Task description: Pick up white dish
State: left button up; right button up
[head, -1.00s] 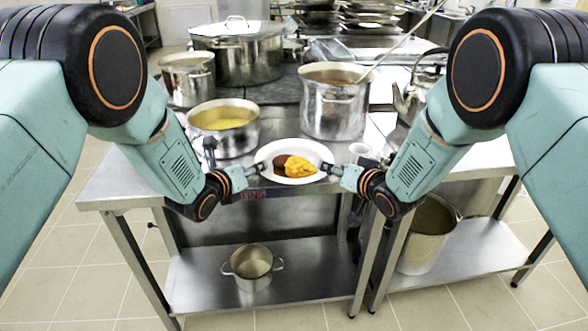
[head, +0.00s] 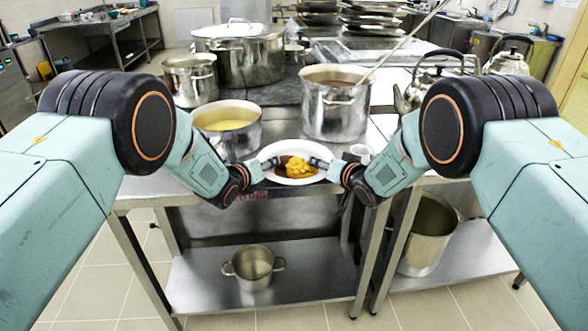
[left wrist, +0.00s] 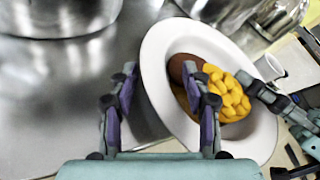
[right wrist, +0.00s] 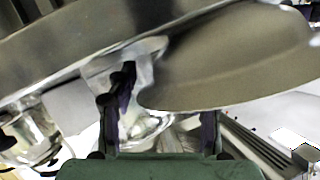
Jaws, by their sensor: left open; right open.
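The white dish (head: 291,179) is an oval plate near the front edge of the steel table, holding a brown patty and yellow food (head: 298,166). My left gripper (head: 268,164) is at its left rim. In the left wrist view, the open fingers (left wrist: 160,95) straddle the dish's near rim (left wrist: 152,70), one outside it and one over its inside. My right gripper (head: 323,162) is open at the right rim. In the right wrist view, its fingers (right wrist: 165,115) stand below a broad curved surface that looks like the dish's shaded underside (right wrist: 235,60); whether they straddle the rim is unclear.
A pan of yellow soup (head: 228,127) stands close behind left of the dish, and a tall pot with a ladle (head: 335,112) stands behind it. A small white cup (head: 360,152) is just right of my right gripper. A small pot (head: 253,267) sits on the lower shelf.

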pick_arm(q)
jog(key=shift+w+f, duration=0.2)
jog(key=shift+w, duration=0.15)
pick_arm(e)
jog(key=shift+w+a+f, duration=0.15)
jog(key=shift+w+f, duration=0.05)
jog(key=shift+w, duration=0.15)
pick_arm(q)
jog(key=shift+d, duration=0.1)
jog(key=shift+s+r, duration=0.1)
jog(key=shift+s, duration=0.05)
pick_arm(e)
jog(key=shift+s+r, duration=0.1)
pick_arm(q)
jog(key=shift+c, duration=0.5)
pick_arm(e)
jog(key=shift+c, duration=0.5)
pick_arm(q)
jog(key=c, duration=0.5)
pick_arm(e)
jog(key=c, duration=0.5)
pick_arm(q)
jog(key=c, duration=0.4)
pick_arm(e)
jog(key=c, duration=0.4)
pick_arm(q)
grip_shut()
pick_arm(e)
grip_shut()
